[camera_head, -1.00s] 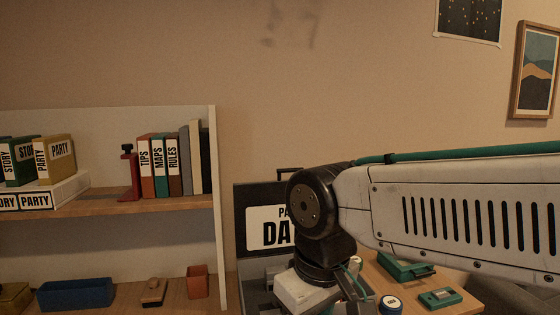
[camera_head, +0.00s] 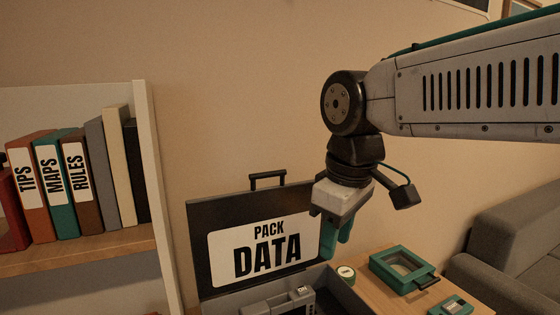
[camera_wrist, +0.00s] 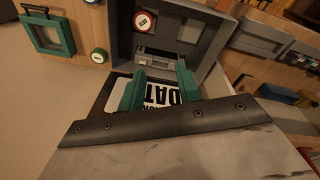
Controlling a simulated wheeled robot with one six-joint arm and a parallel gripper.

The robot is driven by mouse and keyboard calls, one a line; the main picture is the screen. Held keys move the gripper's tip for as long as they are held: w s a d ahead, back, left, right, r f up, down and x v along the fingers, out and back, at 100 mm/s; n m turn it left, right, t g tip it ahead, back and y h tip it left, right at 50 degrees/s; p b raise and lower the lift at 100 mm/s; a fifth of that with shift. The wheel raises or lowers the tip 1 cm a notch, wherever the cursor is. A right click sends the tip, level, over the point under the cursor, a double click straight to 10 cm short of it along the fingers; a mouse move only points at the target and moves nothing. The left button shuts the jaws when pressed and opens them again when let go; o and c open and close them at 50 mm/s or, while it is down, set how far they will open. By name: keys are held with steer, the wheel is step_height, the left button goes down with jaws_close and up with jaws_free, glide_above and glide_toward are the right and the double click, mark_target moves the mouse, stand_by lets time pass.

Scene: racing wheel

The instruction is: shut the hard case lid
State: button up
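The hard case lid (camera_head: 208,222) stands open and upright at the back of the case, with a white PACK DATA label facing the head camera and a black handle on top. The case body (camera_head: 349,299) lies below it, with grey items inside. My gripper (camera_head: 336,240) points down at the lid's right edge in the head view. In the wrist view its green fingers (camera_wrist: 161,88) are apart, with part of the label showing between them. I cannot tell whether they touch the lid. The wrist view also shows the open case body (camera_wrist: 208,55), holding a red-and-white round item.
A green-framed box (camera_head: 385,257), a small green device (camera_head: 450,307) and a round container (camera_head: 346,272) are right of the case on the wooden table. A shelf of books (camera_head: 75,185) stands at left, and a grey sofa (camera_head: 515,250) at right. The wall is behind.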

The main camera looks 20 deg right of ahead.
mark_target(269, 174)
steer(key=w+a+r+n+t, duration=0.1)
steer(key=w+r+n, duration=0.55)
steer(key=w, duration=0.35)
steer(key=w+a+r+n, duration=0.2)
steer(key=w+r+n, duration=0.45)
steer(key=w, duration=0.35)
steer(key=x, duration=0.7)
steer(key=shift+d+f, duration=0.1)
steer(key=shift+f, duration=0.1)
steer(key=shift+s, duration=0.1)
jaws_close()
